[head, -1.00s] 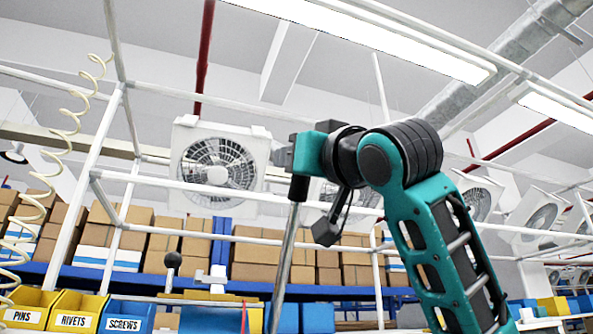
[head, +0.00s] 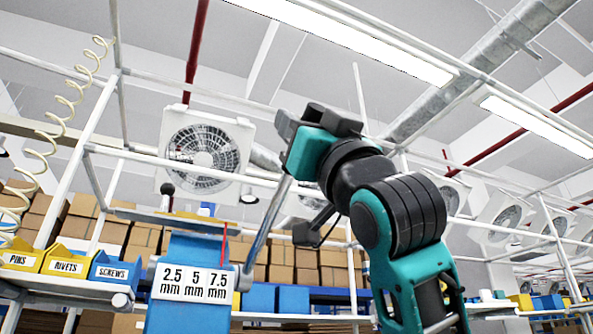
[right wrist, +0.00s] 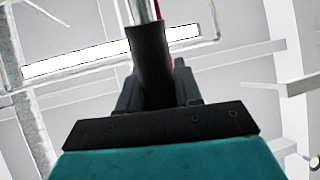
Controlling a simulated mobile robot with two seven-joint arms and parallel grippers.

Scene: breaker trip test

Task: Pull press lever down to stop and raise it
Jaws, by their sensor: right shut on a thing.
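The press lever is a long metal rod (head: 265,228) that rises from the blue press body (head: 187,260) and leans to the right. Its black handle grip (right wrist: 150,65) shows in the right wrist view between the fingers. My right gripper (head: 290,122) is shut on the top end of the lever, high above the press. In the right wrist view it (right wrist: 155,90) closes around the grip. The fingers hide part of the handle in the head view. The press front carries a white label (head: 193,283) reading 2.5, 5 and 7.5 mm, with a red pointer (head: 224,243) above it. My left gripper is out of view.
Yellow and blue bins for pins (head: 22,255), rivets (head: 66,260) and screws (head: 114,270) stand at the left. A coiled cream hose (head: 62,115) hangs there. White frame bars cross behind the lever. Shelves of cardboard boxes (head: 145,240) and fans (head: 206,150) lie further back.

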